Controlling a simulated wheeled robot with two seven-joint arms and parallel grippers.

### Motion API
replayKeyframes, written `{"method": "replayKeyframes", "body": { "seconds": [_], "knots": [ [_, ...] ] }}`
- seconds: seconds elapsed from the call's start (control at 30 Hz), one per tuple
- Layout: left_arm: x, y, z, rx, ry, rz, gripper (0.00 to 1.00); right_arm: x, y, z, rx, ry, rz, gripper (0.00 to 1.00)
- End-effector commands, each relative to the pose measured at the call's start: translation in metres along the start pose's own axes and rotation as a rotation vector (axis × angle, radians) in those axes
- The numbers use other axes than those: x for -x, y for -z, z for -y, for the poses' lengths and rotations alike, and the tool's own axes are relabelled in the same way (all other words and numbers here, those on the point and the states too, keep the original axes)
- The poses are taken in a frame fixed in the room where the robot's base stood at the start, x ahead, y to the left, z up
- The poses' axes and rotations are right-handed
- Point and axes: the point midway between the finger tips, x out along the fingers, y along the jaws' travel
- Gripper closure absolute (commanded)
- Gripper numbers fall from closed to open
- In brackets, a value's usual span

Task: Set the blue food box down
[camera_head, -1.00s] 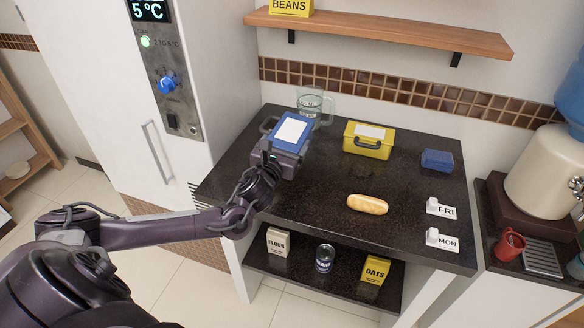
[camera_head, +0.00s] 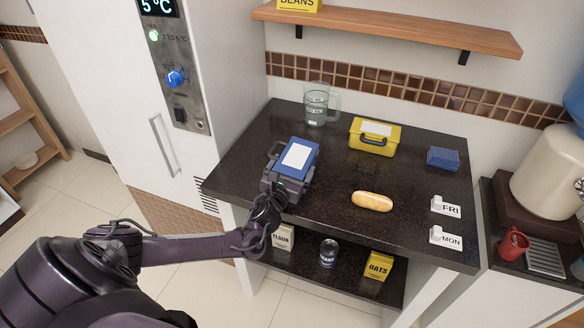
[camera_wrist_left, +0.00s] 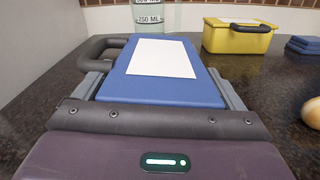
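The blue food box (camera_head: 299,157) has a white label on its lid and a dark handle at its left side. It is at the left part of the dark countertop (camera_head: 330,220), low over it or on it; I cannot tell which, as its underside is hidden. My left gripper (camera_head: 288,172) is around the box, with its fingers along the box's two sides. The box also fills the middle of the left wrist view (camera_wrist_left: 170,75), between the grey fingers, lid up and level. My right gripper is in neither view.
A glass measuring jug (camera_head: 318,104) stands behind the box. A yellow box (camera_head: 374,135), a blue cloth stack (camera_head: 443,158), a bread roll (camera_head: 372,201) and FRI and MON tags (camera_head: 446,238) are to the right. The counter between box and roll is clear.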

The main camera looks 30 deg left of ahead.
Motion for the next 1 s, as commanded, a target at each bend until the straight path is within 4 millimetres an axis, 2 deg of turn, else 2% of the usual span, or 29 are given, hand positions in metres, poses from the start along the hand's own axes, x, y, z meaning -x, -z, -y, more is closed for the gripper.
{"method": "replayKeyframes", "body": {
  "seconds": [0.07, 0.37, 0.47, 0.8, 1.0],
  "knots": [
    [0.0, 0.0, 0.0, 0.0, 0.0, 0.0, 0.0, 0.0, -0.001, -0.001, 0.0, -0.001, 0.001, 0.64],
    [0.006, 0.001, 0.0, 0.0, 0.001, -0.001, 0.0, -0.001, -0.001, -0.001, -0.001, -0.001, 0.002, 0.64],
    [0.018, 0.002, 0.0, -0.002, 0.002, -0.002, 0.0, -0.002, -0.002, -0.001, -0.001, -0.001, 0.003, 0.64],
    [0.089, 0.002, 0.0, 0.0, 0.002, -0.004, 0.0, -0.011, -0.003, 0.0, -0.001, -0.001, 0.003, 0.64],
    [0.114, 0.001, 0.0, -0.001, 0.001, -0.001, 0.0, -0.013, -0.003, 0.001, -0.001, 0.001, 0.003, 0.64]
  ]
}}
